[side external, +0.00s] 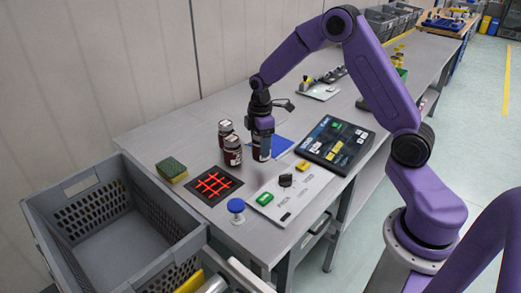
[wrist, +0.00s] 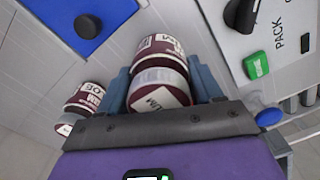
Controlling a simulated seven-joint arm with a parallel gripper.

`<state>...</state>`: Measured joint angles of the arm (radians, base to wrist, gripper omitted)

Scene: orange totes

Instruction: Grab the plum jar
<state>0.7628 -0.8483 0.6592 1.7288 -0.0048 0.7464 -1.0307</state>
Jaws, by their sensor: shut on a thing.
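A dark maroon jar (wrist: 160,95) with white labels stands between the fingers of my gripper (wrist: 162,82) in the wrist view. The letters "UM" show on its label. My gripper (side external: 261,143) is shut on this jar, which also shows low between the fingers in the side view (side external: 262,155). The jar appears upright, at or very near the grey bench top. Its sides are partly hidden by the fingers.
Two similar jars stand to the left, a nearer one (side external: 232,152) and one behind (side external: 225,129). A blue mat (side external: 292,148), a white panel (side external: 283,208) with blocks, a red-lit grid (side external: 213,184), a sponge (side external: 171,169) and a grey crate (side external: 60,205) are nearby.

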